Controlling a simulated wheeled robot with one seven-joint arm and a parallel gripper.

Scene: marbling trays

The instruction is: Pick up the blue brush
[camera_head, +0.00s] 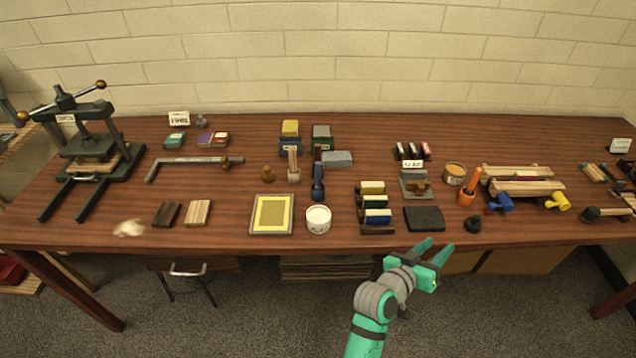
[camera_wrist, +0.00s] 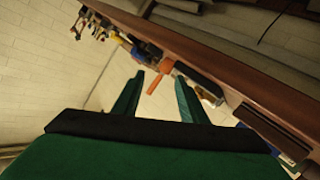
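My gripper (camera_head: 437,247) is open and empty in front of the table's front edge, well to the right of the brush. In the wrist view, its two fingers (camera_wrist: 160,77) are spread apart, with an orange handle seen beyond them. I cannot make out the brush in the wrist view.
The wooden table (camera_head: 110,190) is crowded. Right of the brush are a rack of coloured blocks (camera_head: 374,207), a dark slab (camera_head: 424,218) and an orange-handled tool (camera_head: 469,187). A yellow framed tray (camera_head: 272,214) lies left of the tub. A press (camera_head: 92,146) stands at far left.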

